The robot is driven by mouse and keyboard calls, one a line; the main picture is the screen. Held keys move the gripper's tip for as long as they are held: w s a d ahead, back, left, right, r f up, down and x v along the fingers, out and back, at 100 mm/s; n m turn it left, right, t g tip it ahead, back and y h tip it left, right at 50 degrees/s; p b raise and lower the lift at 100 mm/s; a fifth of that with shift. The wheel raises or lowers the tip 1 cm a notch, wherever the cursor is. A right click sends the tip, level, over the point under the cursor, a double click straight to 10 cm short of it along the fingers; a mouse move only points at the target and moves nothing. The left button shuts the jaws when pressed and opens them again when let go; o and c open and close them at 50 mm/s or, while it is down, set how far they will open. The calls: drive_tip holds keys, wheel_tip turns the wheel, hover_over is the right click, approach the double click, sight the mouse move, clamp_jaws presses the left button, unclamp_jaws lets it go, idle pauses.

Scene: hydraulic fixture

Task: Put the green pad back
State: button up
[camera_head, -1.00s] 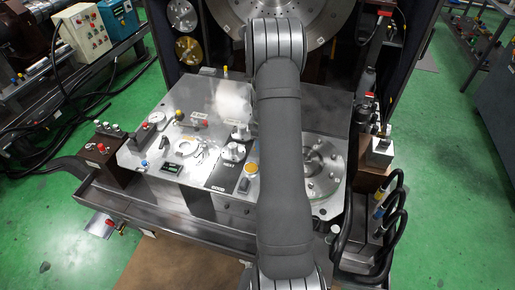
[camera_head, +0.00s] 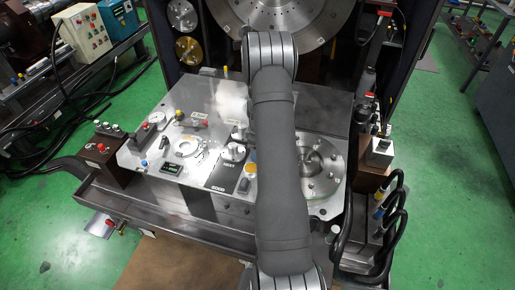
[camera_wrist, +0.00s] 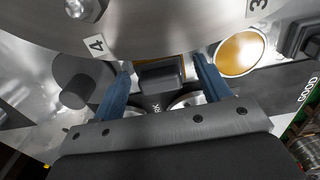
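No pad that I can clearly identify as green shows in either view. My gripper (camera_wrist: 163,82) shows in the wrist view as two blue fingers spread apart, low over the fixture's panel. A dark block (camera_wrist: 160,76) lies between the fingers, with a visible gap on each side. A gold disc (camera_wrist: 240,54) is right of the fingers; it also shows in the head view (camera_head: 250,170). A large metal flange (camera_wrist: 170,25) with tags 4 and 3 lies just beyond the fingertips. In the head view my arm hides the gripper.
The fixture's panel (camera_head: 205,120) carries knobs, a ring, a small green-lit display (camera_head: 171,168) and a dark plate marked GOOD (camera_head: 218,187). The flange stands right of my arm (camera_head: 322,172). A dark cylinder (camera_wrist: 76,82) stands left of the fingers. Hoses (camera_head: 395,215) are at right.

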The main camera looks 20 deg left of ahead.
wheel_tip(320, 180, up, 12)
drive_tip(key=shift+r, duration=0.2)
idle(0.5)
drive_tip(key=shift+f, duration=0.1)
wheel_tip(320, 180, down, 13)
drive_tip(key=shift+r, duration=2.55)
